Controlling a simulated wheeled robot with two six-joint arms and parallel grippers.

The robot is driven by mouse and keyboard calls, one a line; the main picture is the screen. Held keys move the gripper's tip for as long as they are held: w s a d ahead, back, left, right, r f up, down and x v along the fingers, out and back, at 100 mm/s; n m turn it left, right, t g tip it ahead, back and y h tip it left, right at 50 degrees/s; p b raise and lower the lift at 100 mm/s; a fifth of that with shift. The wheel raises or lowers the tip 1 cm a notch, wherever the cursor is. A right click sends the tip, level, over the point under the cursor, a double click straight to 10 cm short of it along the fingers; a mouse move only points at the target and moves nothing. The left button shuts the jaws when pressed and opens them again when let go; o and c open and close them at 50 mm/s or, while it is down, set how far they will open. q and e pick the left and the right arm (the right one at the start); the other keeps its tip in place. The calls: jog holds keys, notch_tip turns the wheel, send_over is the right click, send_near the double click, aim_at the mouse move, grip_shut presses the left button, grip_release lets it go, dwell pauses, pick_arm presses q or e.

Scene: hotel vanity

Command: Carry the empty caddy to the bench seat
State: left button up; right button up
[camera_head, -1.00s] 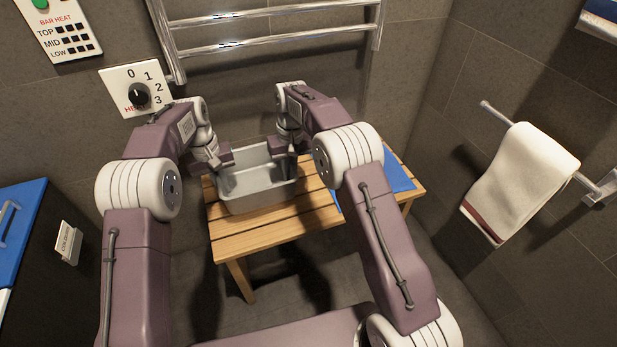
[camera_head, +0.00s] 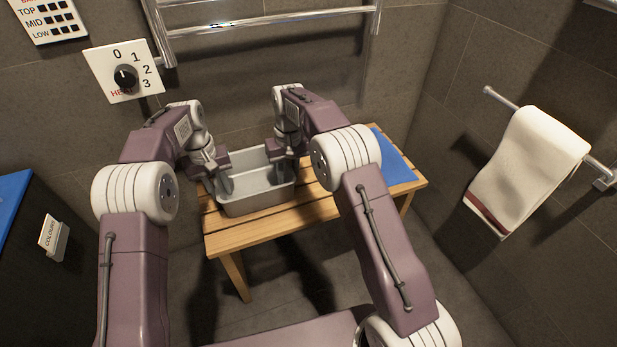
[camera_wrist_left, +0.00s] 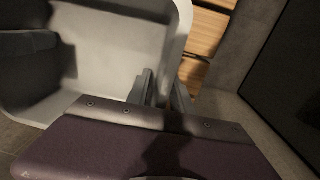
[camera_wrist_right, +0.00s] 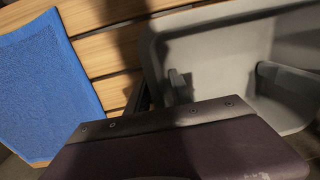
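The empty grey caddy (camera_head: 257,203) sits upright on the slatted wooden bench seat (camera_head: 270,232), left of the blue cloth. My left gripper (camera_head: 219,182) is at its left end, with one finger inside and one outside the end wall; the left wrist view shows the fingers (camera_wrist_left: 164,92) spread around that wall. My right gripper (camera_head: 287,165) is at the right end in the same way; the right wrist view shows its fingers (camera_wrist_right: 160,90) apart, with the wall between them. Both look open. The caddy's interior shows no contents.
A blue cloth (camera_head: 393,160) lies on the bench's right part. A chrome towel rail (camera_head: 270,22) and a heater dial (camera_head: 125,76) are on the wall behind. A white towel (camera_head: 525,165) hangs at right. A dark cabinet (camera_head: 30,260) stands at left.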

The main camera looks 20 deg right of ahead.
aim_at(287, 163)
pick_arm(q)
notch_tip(287, 163, up, 12)
jog(key=shift+a, duration=0.4)
pick_arm(e)
jog(key=r, duration=0.7)
jog(key=shift+d+r, duration=0.2)
jog(key=shift+r, duration=0.1)
pick_arm(q)
jog(key=shift+s, duration=0.1)
